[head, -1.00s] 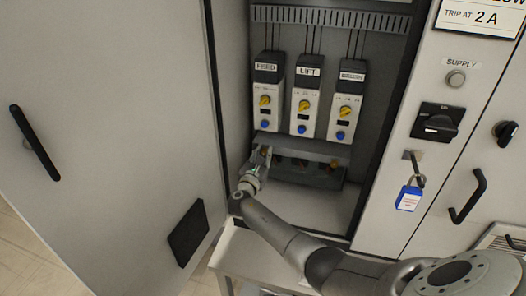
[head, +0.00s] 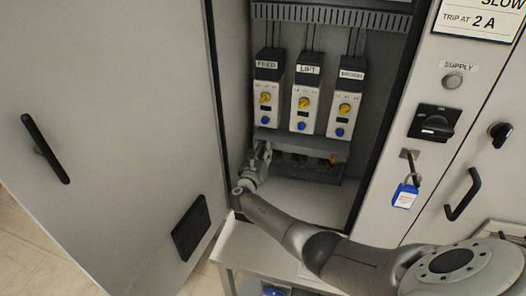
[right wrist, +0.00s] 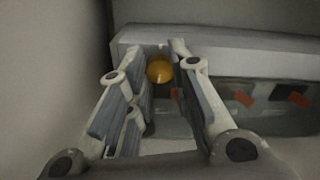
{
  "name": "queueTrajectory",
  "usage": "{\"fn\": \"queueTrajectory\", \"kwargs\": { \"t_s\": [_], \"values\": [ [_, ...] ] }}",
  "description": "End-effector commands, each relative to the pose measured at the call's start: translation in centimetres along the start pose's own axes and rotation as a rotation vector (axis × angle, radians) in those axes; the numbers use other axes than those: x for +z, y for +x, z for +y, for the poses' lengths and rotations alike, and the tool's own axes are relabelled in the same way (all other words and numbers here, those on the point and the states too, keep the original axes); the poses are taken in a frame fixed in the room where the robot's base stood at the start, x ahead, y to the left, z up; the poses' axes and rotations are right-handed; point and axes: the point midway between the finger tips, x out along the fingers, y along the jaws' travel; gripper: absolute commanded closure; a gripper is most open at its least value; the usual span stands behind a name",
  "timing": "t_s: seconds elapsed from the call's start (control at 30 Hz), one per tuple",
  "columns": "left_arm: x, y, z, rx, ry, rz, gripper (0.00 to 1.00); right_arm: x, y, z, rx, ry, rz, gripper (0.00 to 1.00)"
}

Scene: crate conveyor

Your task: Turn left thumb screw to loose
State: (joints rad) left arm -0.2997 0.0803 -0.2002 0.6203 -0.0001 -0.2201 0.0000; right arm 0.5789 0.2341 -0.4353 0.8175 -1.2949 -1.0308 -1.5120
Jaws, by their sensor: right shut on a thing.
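The left thumb screw shows in the right wrist view as a round yellow-orange knob (right wrist: 159,69) at the left end of a grey bar. My right gripper (right wrist: 156,60) is shut on it, one finger on each side. In the head view my right gripper (head: 263,149) is at the left end of the terminal block (head: 300,170) low in the cabinet and hides the left screw. The right thumb screw (head: 333,160) is at the block's other end, clear of the gripper. My left gripper is not in view.
Three modules with yellow and blue knobs stand above the block: FEED (head: 267,95), LIFT (head: 305,98) and one more (head: 344,103). The open cabinet door (head: 110,120) is at left. A blue padlock (head: 405,195) hangs at right. The cabinet floor is clear.

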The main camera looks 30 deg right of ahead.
Motion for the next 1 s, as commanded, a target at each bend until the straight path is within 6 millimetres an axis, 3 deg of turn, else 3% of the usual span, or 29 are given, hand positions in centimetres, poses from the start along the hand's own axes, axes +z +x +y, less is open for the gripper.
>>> {"fn": "queueTrajectory", "kwargs": {
  "t_s": [0.23, 0.27, 0.4, 0.77, 1.0],
  "values": [
    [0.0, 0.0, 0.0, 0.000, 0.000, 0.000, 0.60, -0.2, -0.1, 0.1, 0.002, 0.001, 0.003, 1.00],
    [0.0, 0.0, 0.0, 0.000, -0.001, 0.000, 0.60, -0.2, -0.1, 0.1, 0.002, 0.001, 0.003, 0.76],
    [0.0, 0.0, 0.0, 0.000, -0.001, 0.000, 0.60, -0.1, -0.1, 0.1, 0.002, 0.002, 0.002, 0.58],
    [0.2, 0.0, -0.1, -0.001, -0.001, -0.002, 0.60, 0.0, -0.1, 0.0, 0.001, 0.003, 0.000, 0.57],
    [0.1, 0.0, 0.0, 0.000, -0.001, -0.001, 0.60, 0.0, -2.1, 0.1, 0.003, 0.004, 0.000, 0.57]
  ]
}}
